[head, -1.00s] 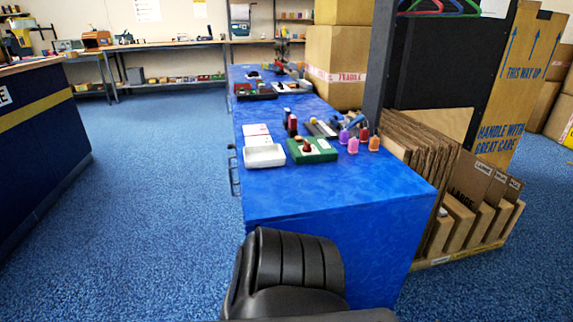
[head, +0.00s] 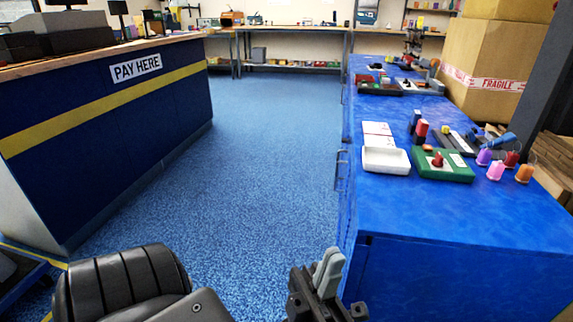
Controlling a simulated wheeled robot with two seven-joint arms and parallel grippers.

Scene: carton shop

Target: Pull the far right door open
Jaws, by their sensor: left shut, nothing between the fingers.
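The blue cabinet (head: 470,280) runs away from me along the right side. Its left side, where the doors are, shows at a steep slant. A dark bar handle (head: 341,168) stands out from that side, and a second handle (head: 343,92) sits farther along. The doors look closed, but their edges are hard to make out. I cannot tell for sure which handle is on the far right door. My left gripper (head: 329,268) is shut and empty, in front of the cabinet's near left corner, apart from the handles. My right gripper is out of view.
On the cabinet top are a white tray (head: 386,161), a green board (head: 442,167) and several thread spools (head: 495,170). A dark blue pay counter (head: 110,130) stands at left. The blue carpet (head: 260,150) between them is clear. Cartons (head: 490,62) stand at right.

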